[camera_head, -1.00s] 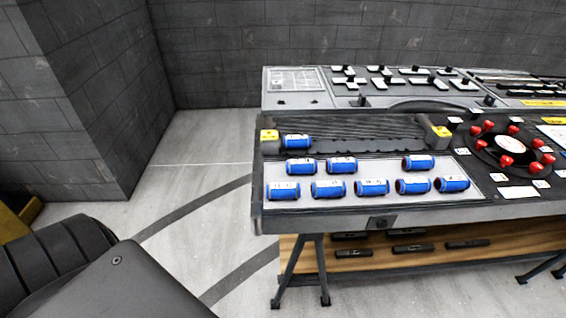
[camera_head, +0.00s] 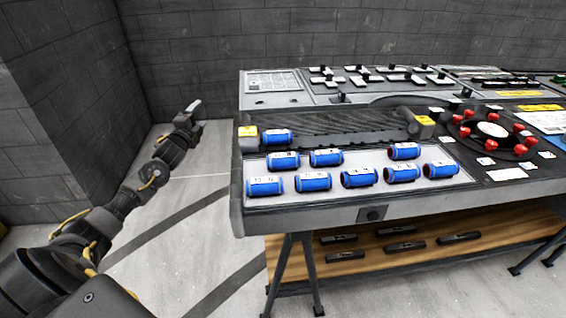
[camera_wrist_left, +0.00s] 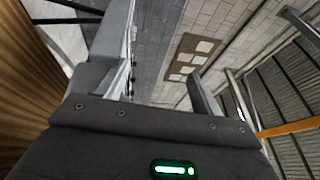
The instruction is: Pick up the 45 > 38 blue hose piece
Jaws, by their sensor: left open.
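Several blue hose pieces with white labels lie on a pale panel (camera_head: 340,195) at the front left of the bench. The front row includes pieces at the left (camera_head: 265,187), middle (camera_head: 359,177) and right (camera_head: 441,169); others lie behind (camera_head: 326,157). One more piece (camera_head: 277,137) lies by the dark ribbed tray. The labels are too small to read, so I cannot tell which is 45 > 38. My left gripper (camera_head: 196,106) is open and empty, left of the bench and apart from the pieces. Its spread fingers show in the left wrist view (camera_wrist_left: 160,70). My right gripper is out of view.
Red-knobbed round fixture (camera_head: 492,130) stands right of the pieces. A raised rear shelf (camera_head: 285,98) holds small parts. Dark tools (camera_head: 345,255) lie on a wooden lower shelf. Floor left of the bench is open.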

